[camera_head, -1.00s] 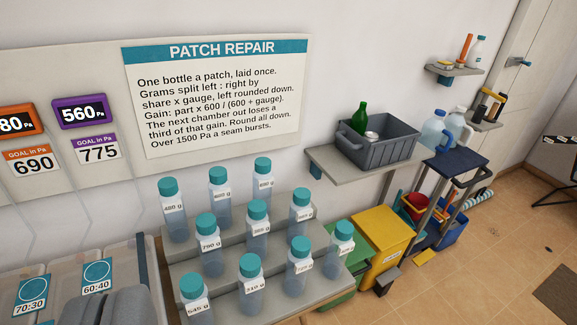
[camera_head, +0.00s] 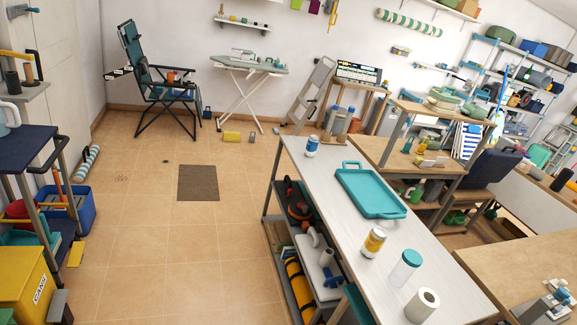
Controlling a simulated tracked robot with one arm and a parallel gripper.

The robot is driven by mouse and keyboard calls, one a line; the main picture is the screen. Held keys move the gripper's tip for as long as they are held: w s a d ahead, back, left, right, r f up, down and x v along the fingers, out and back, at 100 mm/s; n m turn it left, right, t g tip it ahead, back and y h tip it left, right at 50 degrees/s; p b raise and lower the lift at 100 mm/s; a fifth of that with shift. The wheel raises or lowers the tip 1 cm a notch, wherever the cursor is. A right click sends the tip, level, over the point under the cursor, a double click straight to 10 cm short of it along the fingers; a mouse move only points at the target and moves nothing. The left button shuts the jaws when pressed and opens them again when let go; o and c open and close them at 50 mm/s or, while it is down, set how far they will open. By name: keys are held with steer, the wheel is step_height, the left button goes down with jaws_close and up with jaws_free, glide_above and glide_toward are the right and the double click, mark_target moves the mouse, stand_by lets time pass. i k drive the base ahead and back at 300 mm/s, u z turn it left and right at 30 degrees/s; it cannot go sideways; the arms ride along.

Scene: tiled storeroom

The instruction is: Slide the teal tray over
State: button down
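The teal tray (camera_head: 369,192) lies flat on a long pale workbench (camera_head: 341,226), right of the middle of the picture. It has a handle at its far end and one at its near end, and it looks empty. A small white and blue jar (camera_head: 312,146) stands beyond it to the left. A jar with a yellow label (camera_head: 373,242) stands just in front of the tray. A clear bottle with a teal cap (camera_head: 405,267) and a white roll (camera_head: 422,305) stand nearer. My gripper is not in view.
Open tiled floor (camera_head: 160,245) with a dark mat (camera_head: 198,183) lies left of the bench. A trolley (camera_head: 32,160) and a yellow bin (camera_head: 22,283) stand at the left. A wooden table (camera_head: 535,265) is at the lower right. A folding chair (camera_head: 158,85) stands at the back.

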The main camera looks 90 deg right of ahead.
mark_target(373, 197)
steer(key=z, duration=1.25)
steer(key=i, duration=2.85)
steer(key=z, duration=3.15)
steer(key=i, duration=0.65)
steer(key=z, duration=0.05)
